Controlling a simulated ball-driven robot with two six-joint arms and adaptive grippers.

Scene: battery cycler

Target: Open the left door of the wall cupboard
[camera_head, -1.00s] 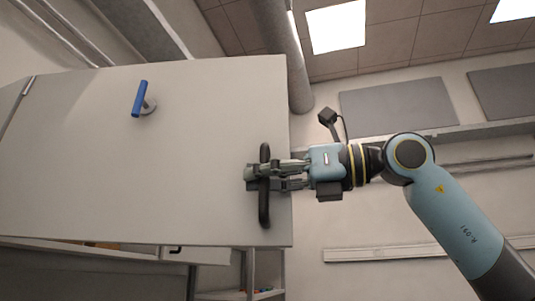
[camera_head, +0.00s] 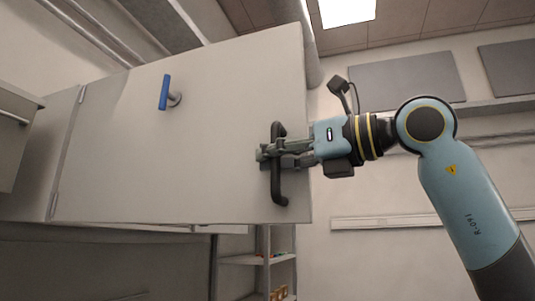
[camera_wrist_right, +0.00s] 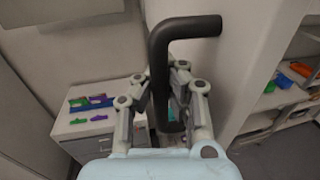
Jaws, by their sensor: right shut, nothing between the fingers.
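The pale grey cupboard door (camera_head: 215,150) fills the left and middle of the head view. Its hinges show along its left edge. It seems to stand out from the cupboard at an angle; the opening behind it is hidden. A black bar handle (camera_head: 279,185) is near its right edge and shows large in the wrist view (camera_wrist_right: 160,65). My right gripper (camera_head: 268,154) is at the handle, with its fingers reaching past the bar on the door side. It is shut with nothing gripped. My left gripper is not in view.
Shelves with small items (camera_head: 268,260) stand below. The wrist view shows a drawer unit (camera_wrist_right: 100,120) with coloured objects on top and shelves (camera_wrist_right: 290,90) at right. A pipe stands behind the door's upper right.

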